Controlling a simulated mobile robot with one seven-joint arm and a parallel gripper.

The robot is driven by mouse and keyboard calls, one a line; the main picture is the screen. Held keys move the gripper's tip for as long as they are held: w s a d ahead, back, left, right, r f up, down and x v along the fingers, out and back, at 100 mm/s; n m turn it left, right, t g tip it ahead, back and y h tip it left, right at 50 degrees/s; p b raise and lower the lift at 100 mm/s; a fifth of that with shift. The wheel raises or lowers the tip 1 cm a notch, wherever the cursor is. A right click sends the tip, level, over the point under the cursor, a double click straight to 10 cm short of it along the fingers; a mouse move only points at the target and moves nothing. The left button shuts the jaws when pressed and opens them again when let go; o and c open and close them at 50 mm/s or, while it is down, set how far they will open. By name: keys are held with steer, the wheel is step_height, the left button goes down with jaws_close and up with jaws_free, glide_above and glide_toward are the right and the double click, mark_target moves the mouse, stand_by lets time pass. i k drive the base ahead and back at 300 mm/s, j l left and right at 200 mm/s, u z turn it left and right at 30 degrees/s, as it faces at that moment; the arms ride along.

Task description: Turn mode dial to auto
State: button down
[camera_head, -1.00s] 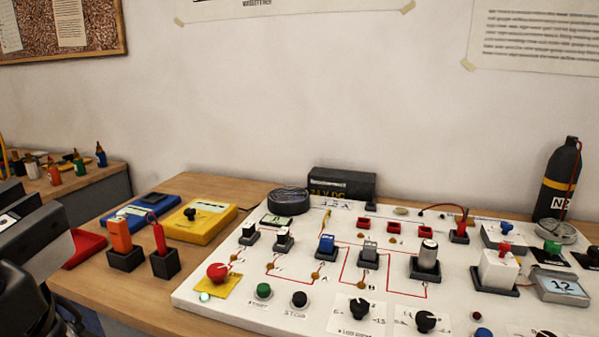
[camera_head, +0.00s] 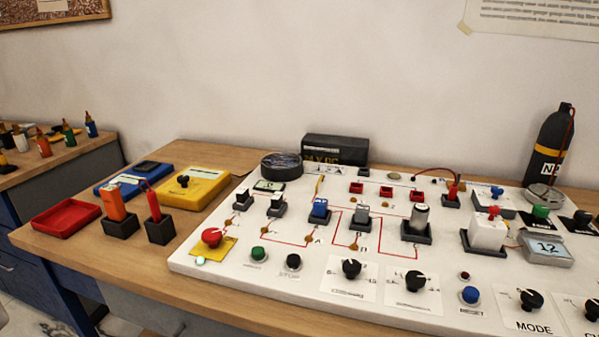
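The mode dial (camera_head: 530,299) is a black round knob on a white plate labelled MODE, at the lower right of the white panel (camera_head: 215,262) in the head view. A pale mark shows on the knob, pointing to the upper left; the position labels around it are too small to read. My gripper is not in view, so how it stands to the dial cannot be seen.
Close to the mode dial are a blue RESET button (camera_head: 469,295) and another black knob (camera_head: 592,307) at the right edge. Two more black knobs (camera_head: 351,269) (camera_head: 415,281) sit to the left. A white block (camera_head: 487,233) and a display reading 12 (camera_head: 546,248) stand behind.

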mark_target(530, 298)
steer(key=l+z, duration=0.1)
steer(key=z, duration=0.65)
steer(key=i+l+z, duration=0.1)
steer(key=z, duration=0.25)
steer(key=k+j, duration=0.25)
steer(key=j, duration=0.15)
steer(key=z, duration=0.05)
